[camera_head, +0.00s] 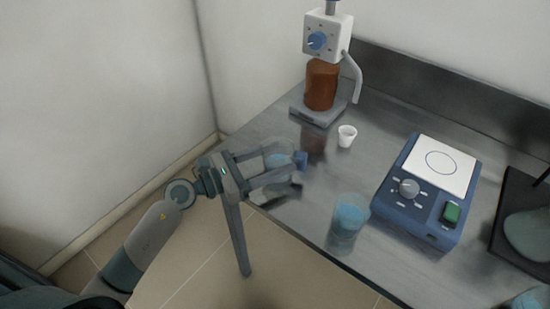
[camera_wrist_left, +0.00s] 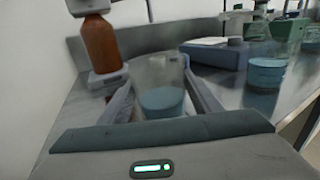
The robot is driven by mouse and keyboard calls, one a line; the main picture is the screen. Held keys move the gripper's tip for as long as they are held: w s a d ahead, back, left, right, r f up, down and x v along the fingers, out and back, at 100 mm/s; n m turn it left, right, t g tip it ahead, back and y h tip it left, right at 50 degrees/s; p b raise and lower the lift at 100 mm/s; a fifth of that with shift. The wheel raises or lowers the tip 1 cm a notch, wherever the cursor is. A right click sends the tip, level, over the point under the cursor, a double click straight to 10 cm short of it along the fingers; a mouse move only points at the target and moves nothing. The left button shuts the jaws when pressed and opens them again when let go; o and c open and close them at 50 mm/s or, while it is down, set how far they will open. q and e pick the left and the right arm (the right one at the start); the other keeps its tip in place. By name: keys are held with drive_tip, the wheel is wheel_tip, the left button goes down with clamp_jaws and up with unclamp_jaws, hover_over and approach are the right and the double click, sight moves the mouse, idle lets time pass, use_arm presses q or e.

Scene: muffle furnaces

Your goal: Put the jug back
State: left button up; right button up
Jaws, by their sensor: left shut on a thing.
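My left gripper (camera_head: 285,171) is shut on a clear jug (camera_head: 277,161) with blue liquid in its lower part. The fingers lie on both sides of the jug, over the left front edge of the table. In the left wrist view the jug (camera_wrist_left: 163,88) stands upright between the fingers, its wide rim upward. The fingers hide part of it in the head view, and whether its base touches the table is not clear. My right gripper is not in view.
On the steel table (camera_head: 272,125) stand a dispenser with a brown bottle (camera_head: 321,84), a small white cup (camera_head: 347,136), a beaker of blue liquid (camera_head: 347,217) and a blue hotplate stirrer (camera_head: 424,190). A dark stand (camera_head: 512,190) is at the right.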

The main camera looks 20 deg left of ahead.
use_arm(q)
drive_tip(key=o, duration=1.6)
drive_tip(key=shift+o, duration=0.2)
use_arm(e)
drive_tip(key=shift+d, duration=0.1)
use_arm(q)
drive_tip(key=shift+r, duration=0.15)
drive_tip(key=b+v, duration=0.3)
drive_tip(key=v, duration=0.7)
drive_tip(key=shift+s+a+f, duration=0.15)
drive_tip(key=shift+f, duration=0.05)
drive_tip(key=shift+s+a+r+b, duration=0.2)
drive_tip(key=shift+s+a+b, duration=0.25)
drive_tip(key=shift+s+a, duration=0.1)
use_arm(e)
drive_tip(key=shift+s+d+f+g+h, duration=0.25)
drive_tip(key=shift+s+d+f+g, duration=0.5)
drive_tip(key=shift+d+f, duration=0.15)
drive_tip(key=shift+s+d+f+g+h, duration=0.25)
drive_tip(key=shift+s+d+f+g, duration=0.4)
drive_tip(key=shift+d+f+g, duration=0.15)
